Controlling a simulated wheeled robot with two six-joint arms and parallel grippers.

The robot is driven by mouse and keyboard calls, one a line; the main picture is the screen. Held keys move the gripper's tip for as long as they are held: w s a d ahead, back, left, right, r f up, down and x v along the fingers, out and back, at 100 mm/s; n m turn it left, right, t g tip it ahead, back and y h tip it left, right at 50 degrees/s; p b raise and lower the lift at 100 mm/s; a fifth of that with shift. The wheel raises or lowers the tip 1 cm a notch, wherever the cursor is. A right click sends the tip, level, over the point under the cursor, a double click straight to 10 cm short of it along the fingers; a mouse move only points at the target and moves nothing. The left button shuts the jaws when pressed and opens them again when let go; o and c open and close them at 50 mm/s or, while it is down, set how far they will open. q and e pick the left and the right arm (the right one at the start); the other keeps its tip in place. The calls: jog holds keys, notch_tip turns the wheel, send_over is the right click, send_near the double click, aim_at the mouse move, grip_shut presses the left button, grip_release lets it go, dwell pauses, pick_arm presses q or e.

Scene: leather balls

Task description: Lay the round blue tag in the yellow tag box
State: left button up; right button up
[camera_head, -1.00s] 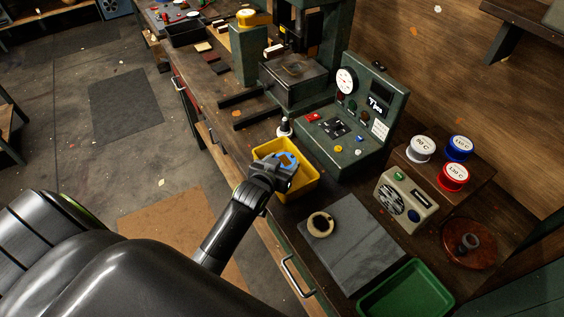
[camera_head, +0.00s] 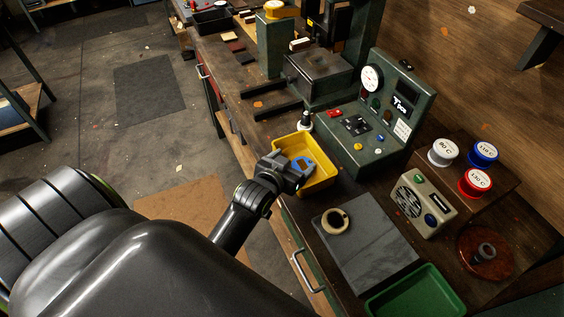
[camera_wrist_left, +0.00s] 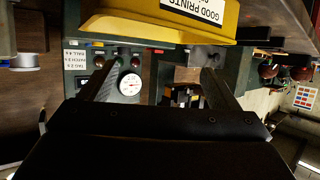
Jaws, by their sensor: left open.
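The blue tag (camera_head: 303,164) shows inside the yellow box (camera_head: 326,181) on the workbench, just past my left gripper. The gripper hides part of it, so its full outline and how flat it lies cannot be told. My left gripper (camera_head: 294,171) is open at the near left side of the box, over its rim. In the left wrist view the two open fingers (camera_wrist_left: 160,85) have nothing between them. The yellow box (camera_wrist_left: 130,25) fills the top of that view with a white "GOOD PRINTS" label. The tag does not show there. My right gripper is not in view.
A green control panel (camera_head: 372,122) with a gauge stands behind the box, and a small black-and-white stamp (camera_head: 306,120) by its far rim. A grey slab (camera_head: 365,245) with a tape roll (camera_head: 335,221), a green tray (camera_head: 415,295) and a beige radio (camera_head: 423,205) lie to the right.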

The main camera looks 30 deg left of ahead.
pick_arm(q)
jog(key=v, duration=0.6)
jog(key=shift+b, duration=0.4)
jog(key=shift+s+r, duration=0.1)
